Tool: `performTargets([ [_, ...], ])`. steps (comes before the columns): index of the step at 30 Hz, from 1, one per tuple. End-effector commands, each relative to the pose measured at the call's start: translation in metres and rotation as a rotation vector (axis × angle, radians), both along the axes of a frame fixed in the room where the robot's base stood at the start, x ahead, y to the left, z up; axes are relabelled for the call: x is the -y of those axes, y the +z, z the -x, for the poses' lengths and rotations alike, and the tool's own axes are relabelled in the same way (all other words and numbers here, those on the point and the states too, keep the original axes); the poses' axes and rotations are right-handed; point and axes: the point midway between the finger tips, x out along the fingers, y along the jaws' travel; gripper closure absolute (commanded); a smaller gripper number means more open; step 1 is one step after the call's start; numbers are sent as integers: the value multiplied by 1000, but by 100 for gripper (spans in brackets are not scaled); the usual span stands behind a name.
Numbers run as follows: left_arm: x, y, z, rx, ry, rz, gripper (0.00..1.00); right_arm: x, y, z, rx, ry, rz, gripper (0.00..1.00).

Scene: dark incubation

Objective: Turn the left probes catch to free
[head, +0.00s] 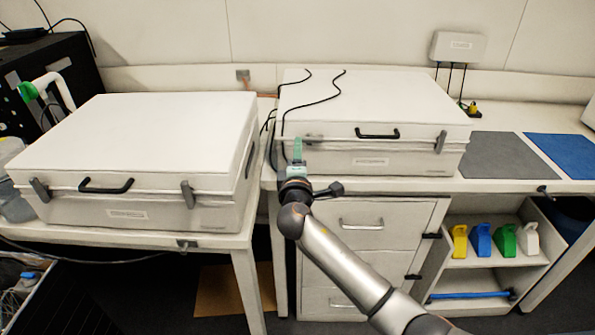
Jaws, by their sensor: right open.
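A white lidded box (390,105) stands on the right bench, lid down, with a black front handle (377,134) and a grey catch (440,142) upright at its right front. Its left front corner is partly behind my right gripper (297,150), so the left catch there is hidden or cannot be made out. My right gripper is open and empty, its green fingers pointing at that corner; whether they touch it I cannot tell. A second closed white box (150,130) on the left has a left catch (40,190) and a right catch (188,194). Box labels are too small to read. My left gripper is out of view.
Black cables (320,92) lie over the right box's lid. A grey mat (505,159) and a blue mat (570,155) lie on the bench to its right. Drawers (362,222) and a shelf with several coloured items (480,240) are below. A gap separates the two benches.

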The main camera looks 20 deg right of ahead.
Motion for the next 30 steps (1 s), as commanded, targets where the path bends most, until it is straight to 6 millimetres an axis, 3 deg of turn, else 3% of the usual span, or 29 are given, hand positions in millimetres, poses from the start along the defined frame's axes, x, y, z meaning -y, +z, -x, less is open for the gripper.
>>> performTargets([
  [6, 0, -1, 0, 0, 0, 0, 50, -11, -2, 38, -1, 1, -2, 52],
  [13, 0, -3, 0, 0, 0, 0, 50, -20, -1, 67, -1, 1, 0, 52],
  [30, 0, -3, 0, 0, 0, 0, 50, -22, 0, 76, -1, -1, 1, 52],
])
